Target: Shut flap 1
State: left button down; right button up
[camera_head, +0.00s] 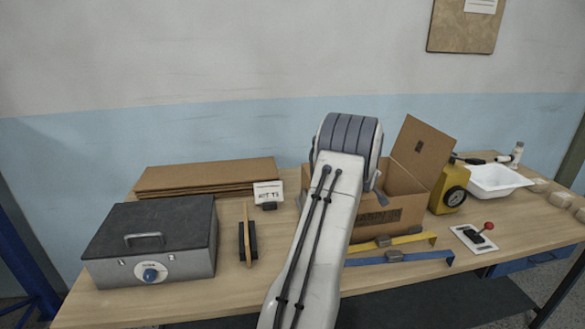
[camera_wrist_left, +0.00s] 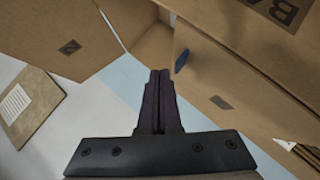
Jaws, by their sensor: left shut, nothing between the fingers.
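The open cardboard box (camera_head: 398,180) stands on the table, partly hidden behind my left arm. One flap (camera_head: 424,148) stands raised at its right side, with a dark mark. In the left wrist view, a flap (camera_wrist_left: 75,30) with a small dark mark spreads at upper left, and another cardboard panel (camera_wrist_left: 235,88) with a dark patch lies right of the fingers. I cannot read which is flap 1. My left gripper (camera_wrist_left: 158,75) is shut and empty, close to the cardboard; contact is unclear. In the head view my arm hides it. My right gripper is not in view.
A grey metal case (camera_head: 150,240), a brush (camera_head: 248,240) and flat cardboard (camera_head: 205,177) lie left. Yellow (camera_head: 405,240) and blue (camera_head: 405,257) strapped pieces lie before the box. A yellow device (camera_head: 448,192) and white basin (camera_head: 495,181) stand right.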

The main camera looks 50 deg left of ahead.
pick_arm(q)
jog(key=shift+w+d+f, duration=0.1)
jog(key=shift+f, duration=0.3)
dwell(0.4)
